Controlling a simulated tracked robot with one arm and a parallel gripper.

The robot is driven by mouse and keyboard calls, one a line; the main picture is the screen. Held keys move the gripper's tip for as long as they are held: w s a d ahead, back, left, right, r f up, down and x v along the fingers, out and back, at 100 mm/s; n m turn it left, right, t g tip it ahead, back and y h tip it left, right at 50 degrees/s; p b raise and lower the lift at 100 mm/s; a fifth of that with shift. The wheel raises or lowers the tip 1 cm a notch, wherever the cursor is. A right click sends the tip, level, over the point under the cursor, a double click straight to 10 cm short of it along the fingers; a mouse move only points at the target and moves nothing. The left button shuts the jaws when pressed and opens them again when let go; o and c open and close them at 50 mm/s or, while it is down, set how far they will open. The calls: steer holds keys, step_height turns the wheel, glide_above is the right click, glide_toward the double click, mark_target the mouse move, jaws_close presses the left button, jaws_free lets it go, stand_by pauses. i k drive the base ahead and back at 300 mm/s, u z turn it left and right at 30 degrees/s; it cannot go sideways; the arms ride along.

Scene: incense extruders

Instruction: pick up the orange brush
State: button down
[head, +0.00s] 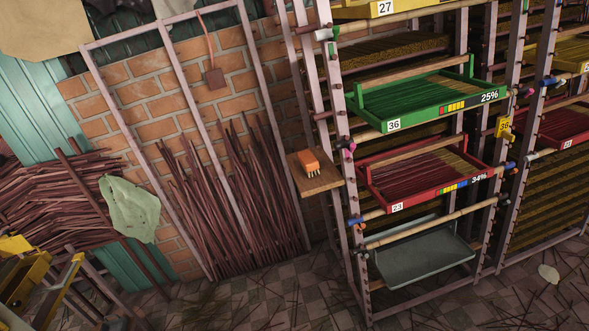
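The orange brush (310,161) is a small orange block with pale bristles or teeth at its lower edge. It rests on a small wooden shelf (326,182) fixed to the left side of the drying rack, about the middle of the head view. The shelf's other contents, if any, do not show. My gripper is not in view, so its place relative to the brush cannot be told.
The rack (358,268) right of the brush holds a green tray (373,124), a red tray (385,205) and a grey tray (425,265). Bundles of sticks (225,215) lean on the brick wall (140,88). Yellow-and-dark equipment (62,285) stands lower left. Floor (240,305) shows in front.

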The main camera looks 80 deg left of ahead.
mark_target(307, 160)
steer(key=u, duration=1.8)
steer(key=i, duration=0.55)
steer(key=z, duration=0.1)
steer(key=k, duration=0.5)
steer(key=z, duration=0.6)
steer(key=i, duration=0.45)
